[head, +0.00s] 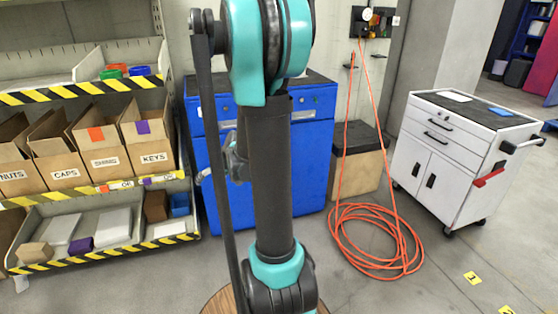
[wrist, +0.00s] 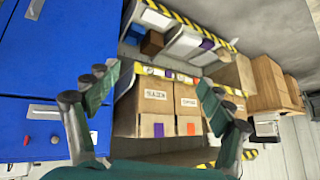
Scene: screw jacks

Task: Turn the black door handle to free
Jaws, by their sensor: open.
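Two black handles stand upright on the lower doors of the white cart at the right of the head view, a left one (head: 431,175) and a right one (head: 459,187). I cannot tell which black handle the task means or whether it is turned. My gripper (wrist: 157,82) is open and empty in the wrist view, its fingers wide apart. It faces the shelf boxes and is far from the white cart. In the head view my gripper is mostly hidden behind my arm, in front of the blue cabinet. No black door handle shows in the wrist view.
The blue cabinet (head: 313,160) stands behind my arm. A shelf (head: 95,197) with labelled cardboard boxes (head: 98,140) is at left. An orange hose (head: 375,250) lies coiled on the floor before the white cart (head: 455,150). Floor at the lower right looks clear.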

